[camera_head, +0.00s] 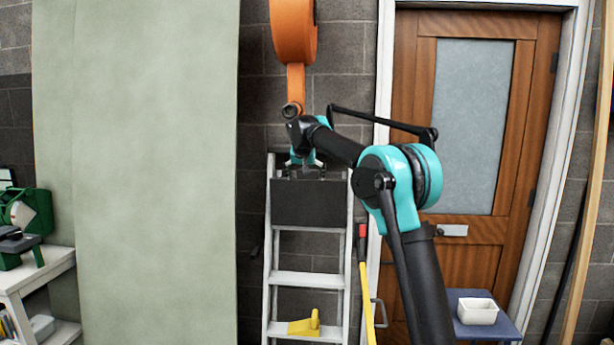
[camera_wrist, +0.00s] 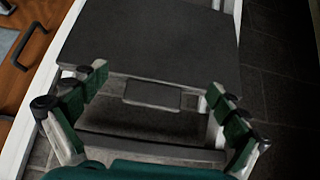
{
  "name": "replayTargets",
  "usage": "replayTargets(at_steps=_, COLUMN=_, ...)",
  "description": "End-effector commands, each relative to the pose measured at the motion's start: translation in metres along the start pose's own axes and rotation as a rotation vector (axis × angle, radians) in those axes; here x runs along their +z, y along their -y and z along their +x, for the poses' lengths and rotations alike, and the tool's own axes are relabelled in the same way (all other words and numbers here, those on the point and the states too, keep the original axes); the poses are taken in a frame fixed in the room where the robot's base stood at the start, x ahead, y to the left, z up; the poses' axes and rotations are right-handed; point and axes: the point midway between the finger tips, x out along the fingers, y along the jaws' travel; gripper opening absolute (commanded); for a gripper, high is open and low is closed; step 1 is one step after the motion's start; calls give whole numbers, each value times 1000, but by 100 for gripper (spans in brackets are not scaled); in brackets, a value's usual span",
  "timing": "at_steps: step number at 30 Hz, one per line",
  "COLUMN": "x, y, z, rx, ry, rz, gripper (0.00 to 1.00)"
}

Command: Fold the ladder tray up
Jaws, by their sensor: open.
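The ladder (camera_head: 281,277) is a light grey stepladder standing against the dark block wall. Its tray (camera_head: 311,203) is a dark grey flat panel near the ladder's top, between the side rails; I cannot tell its exact tilt. The tray fills the upper middle of the wrist view (camera_wrist: 150,40). My gripper (camera_head: 306,169) is at the tray's upper edge in the head view. In the wrist view my gripper (camera_wrist: 155,83) is open, with a green-padded finger on each side of a small bracket (camera_wrist: 152,94) at the tray's edge. Nothing is held; contact is unclear.
A yellow object (camera_head: 305,327) sits on a lower step. A yellow-handled tool (camera_head: 367,300) leans right of the ladder. An orange reel (camera_head: 293,30) hangs above. A wooden door (camera_head: 405,65) and a blue stool (camera_head: 485,331) with a white bin (camera_head: 477,311) are right.

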Motion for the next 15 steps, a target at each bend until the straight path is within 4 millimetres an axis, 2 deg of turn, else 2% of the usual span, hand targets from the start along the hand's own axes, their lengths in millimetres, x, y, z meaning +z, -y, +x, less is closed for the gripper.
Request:
replayTargets(at_steps=6, x=26, y=0, z=-21, rx=0, ry=-1, rz=-1, gripper=98)
replayTargets(at_steps=15, x=42, y=0, z=-33, rx=0, ry=-1, rz=1, gripper=98)
